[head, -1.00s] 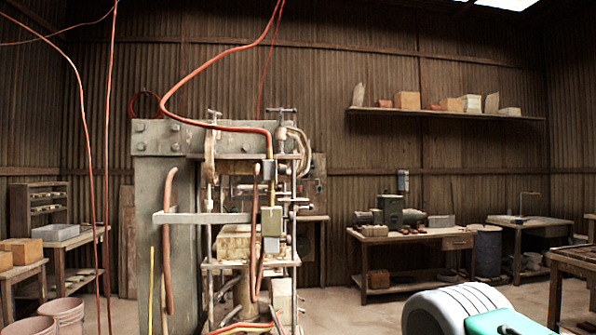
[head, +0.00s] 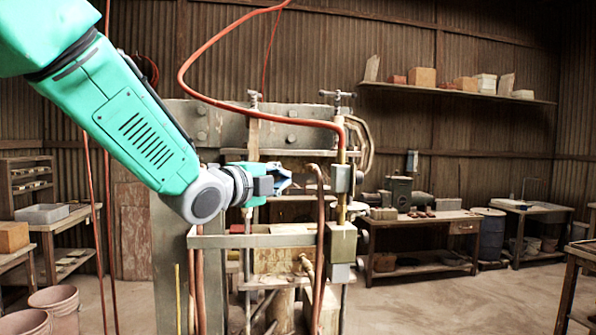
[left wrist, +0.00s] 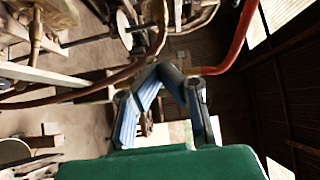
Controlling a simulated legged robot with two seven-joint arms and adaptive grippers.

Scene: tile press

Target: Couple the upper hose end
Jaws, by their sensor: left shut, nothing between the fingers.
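My left gripper (head: 284,180) is in front of the press at mid height, shut and empty, its fingers pointing right. In the left wrist view its fingertips (left wrist: 172,70) come together near the end of a bright red hose (left wrist: 237,42); I cannot tell whether they touch it. In the head view a red hose (head: 235,110) hangs from above and bends down into a brass fitting (head: 341,155) at the press. A darker red hose (head: 319,215) rises just right of the fingertips, its top bent left. My right gripper is not in view.
The grey press frame (head: 170,245) with its crossbar (head: 250,241) stands close below and behind my left gripper. A valve block (head: 342,240) sits under the brass fitting. A workbench (head: 425,228) stands at the right rear, with open floor before it.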

